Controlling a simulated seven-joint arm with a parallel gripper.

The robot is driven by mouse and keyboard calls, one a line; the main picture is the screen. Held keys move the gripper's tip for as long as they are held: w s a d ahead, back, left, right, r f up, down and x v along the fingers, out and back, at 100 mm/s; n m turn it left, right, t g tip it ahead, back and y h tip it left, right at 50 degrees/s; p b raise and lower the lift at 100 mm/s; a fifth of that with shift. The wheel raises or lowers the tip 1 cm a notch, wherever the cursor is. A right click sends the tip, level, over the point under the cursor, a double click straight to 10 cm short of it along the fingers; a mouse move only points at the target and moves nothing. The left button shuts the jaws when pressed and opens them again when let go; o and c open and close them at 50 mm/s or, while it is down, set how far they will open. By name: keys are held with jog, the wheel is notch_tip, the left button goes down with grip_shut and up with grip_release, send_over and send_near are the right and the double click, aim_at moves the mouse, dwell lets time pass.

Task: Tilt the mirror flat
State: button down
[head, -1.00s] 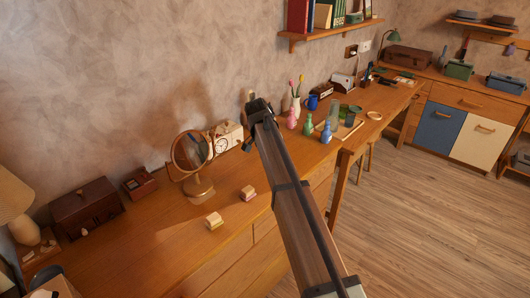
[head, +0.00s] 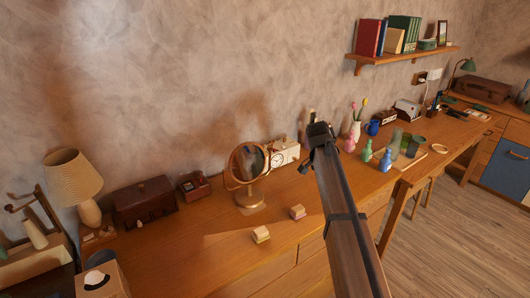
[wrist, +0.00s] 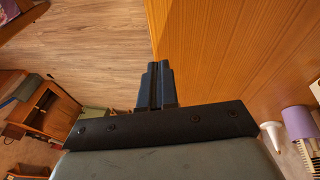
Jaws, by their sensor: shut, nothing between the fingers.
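The mirror is not in the wrist view. In the head view my arm reaches up to the right of the mirror, apart from it; the fingers cannot be made out there.
A white clock (head: 284,153) stands just behind the mirror's right side. A small red-brown box (head: 194,186), a wooden chest (head: 144,201) and a lamp (head: 75,182) are to the left. Two small blocks (head: 261,234) (head: 297,212) lie in front. Vases and cups stand farther right.

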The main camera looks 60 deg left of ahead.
aim_at(246, 144)
jog(key=s+r+n+g+y, duration=0.15)
jog(key=s+g+y, duration=0.45)
jog(key=s, duration=1.2)
jog(key=s+a+r+m+t+y, duration=0.1)
jog(key=a+r+t+y, duration=0.1)
jog(key=a+r+y, duration=0.3)
jog(key=a+r+m+t+y, duration=0.1)
jog(key=a+r+m+y, duration=0.1)
jog(key=r+y, duration=0.45)
jog(key=x, duration=1.3)
jog(key=shift+a+r, duration=0.3)
jog(key=shift+a, duration=0.05)
jog(key=shift+a+r, duration=0.1)
